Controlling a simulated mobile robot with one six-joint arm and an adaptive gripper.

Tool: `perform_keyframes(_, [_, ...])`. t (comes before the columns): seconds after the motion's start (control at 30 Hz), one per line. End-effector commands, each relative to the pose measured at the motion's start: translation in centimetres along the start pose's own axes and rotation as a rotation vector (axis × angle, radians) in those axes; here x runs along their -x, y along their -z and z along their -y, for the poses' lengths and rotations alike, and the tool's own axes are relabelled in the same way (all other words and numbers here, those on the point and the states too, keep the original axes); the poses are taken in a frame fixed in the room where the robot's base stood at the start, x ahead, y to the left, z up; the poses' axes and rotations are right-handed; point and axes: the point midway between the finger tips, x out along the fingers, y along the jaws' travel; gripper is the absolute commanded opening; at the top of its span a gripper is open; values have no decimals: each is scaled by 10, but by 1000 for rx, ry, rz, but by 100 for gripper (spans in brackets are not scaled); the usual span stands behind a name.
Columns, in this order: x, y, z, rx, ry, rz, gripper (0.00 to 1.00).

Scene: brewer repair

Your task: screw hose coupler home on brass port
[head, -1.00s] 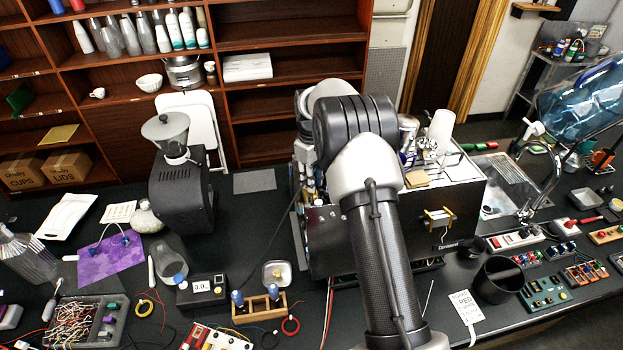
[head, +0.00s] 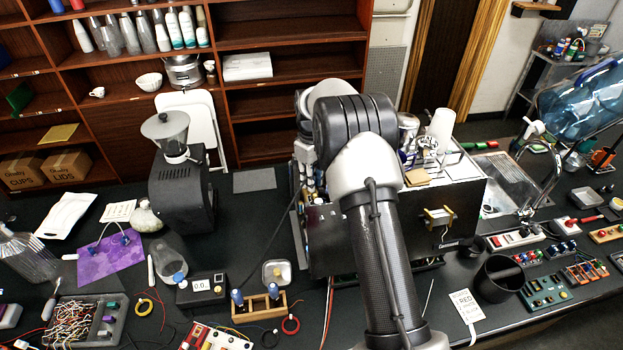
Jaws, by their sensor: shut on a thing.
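The brewer (head: 461,207), a box with a black front and a steel top, stands on the dark bench right of centre. My arm crosses in front of its left part. Small metal fittings (head: 307,178) show at the brewer's left side, beside my arm. A thin dark hose or cable (head: 277,248) runs from there down to the bench front. My gripper is hidden behind my own arm links. I cannot make out the hose coupler or the brass port, nor how they sit together.
A black grinder (head: 182,195) stands left of the brewer, with a grey mat (head: 254,180) between them. A wooden stand (head: 259,306) and a small meter (head: 202,289) sit in front. A black cup (head: 497,279), a tap and small boards crowd the right.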

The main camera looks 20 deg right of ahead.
Motion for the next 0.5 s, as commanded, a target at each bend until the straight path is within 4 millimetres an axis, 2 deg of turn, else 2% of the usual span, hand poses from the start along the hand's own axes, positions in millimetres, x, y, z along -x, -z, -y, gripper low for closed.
perform_keyframes(0.5, [-5, 0, 0, 0, 0, 0, 0])
